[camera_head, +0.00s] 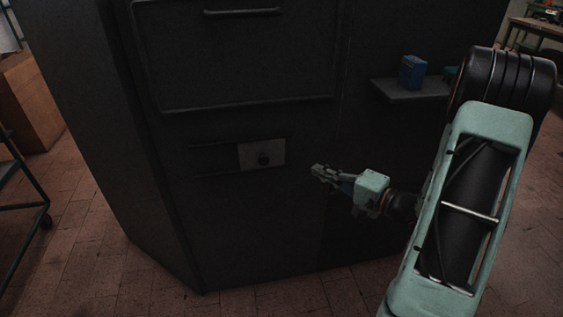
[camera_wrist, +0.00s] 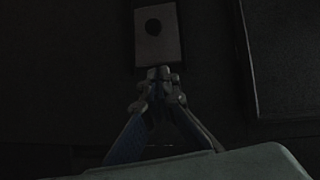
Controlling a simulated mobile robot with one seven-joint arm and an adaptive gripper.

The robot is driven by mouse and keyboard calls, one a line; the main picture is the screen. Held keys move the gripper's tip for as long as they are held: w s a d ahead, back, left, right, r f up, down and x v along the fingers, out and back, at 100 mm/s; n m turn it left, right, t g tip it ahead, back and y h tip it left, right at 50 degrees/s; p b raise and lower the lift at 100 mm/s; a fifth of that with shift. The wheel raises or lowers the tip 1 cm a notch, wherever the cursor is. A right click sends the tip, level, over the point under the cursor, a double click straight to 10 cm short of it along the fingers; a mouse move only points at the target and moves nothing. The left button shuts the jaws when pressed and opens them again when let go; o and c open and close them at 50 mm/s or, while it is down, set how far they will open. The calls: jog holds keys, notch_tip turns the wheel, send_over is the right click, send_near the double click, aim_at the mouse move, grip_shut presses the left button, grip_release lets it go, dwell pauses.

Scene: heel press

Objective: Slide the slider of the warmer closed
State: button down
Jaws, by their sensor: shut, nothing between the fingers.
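The warmer (camera_head: 235,220) is a large dark cabinet in the middle of the head view. Its slider (camera_head: 248,156) is a lighter grey plate with a round dark knob (camera_head: 264,158), set between two horizontal rails on the front. The plate sits at the right part of the rails, and a dark stretch shows to its left. In the wrist view the slider plate (camera_wrist: 156,45) is at the top middle, just beyond my fingertips. My gripper (camera_head: 317,171) is shut and empty, to the right of the plate. I cannot tell whether it touches the plate.
A panel with a handle (camera_head: 242,12) is above the slider. A small shelf (camera_head: 412,89) with a blue box (camera_head: 412,72) juts out at the right, near my arm. A dark cart frame (camera_head: 25,180) stands at the far left. The front below the slider is clear.

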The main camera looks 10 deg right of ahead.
jog(key=b, duration=0.2)
send_near(279, 161)
notch_tip(279, 161, up, 3)
jog(key=w+a, duration=0.2)
jog(key=shift+w+a+b, duration=0.2)
jog(key=shift+a+b, duration=0.05)
jog(key=shift+a, duration=0.5)
jog(key=shift+w+a+b, duration=0.15)
jog(key=shift+a+b, duration=0.1)
jog(key=shift+a, duration=0.55)
jog(key=shift+w+a+b, duration=0.2)
jog(key=shift+a+b, duration=0.05)
jog(key=shift+a, duration=0.5)
jog(key=a+p, duration=0.1)
jog(key=a, duration=1.1)
jog(key=shift+a+p, duration=0.3)
jog(key=shift+p, duration=0.1)
jog(key=shift+d, duration=0.1)
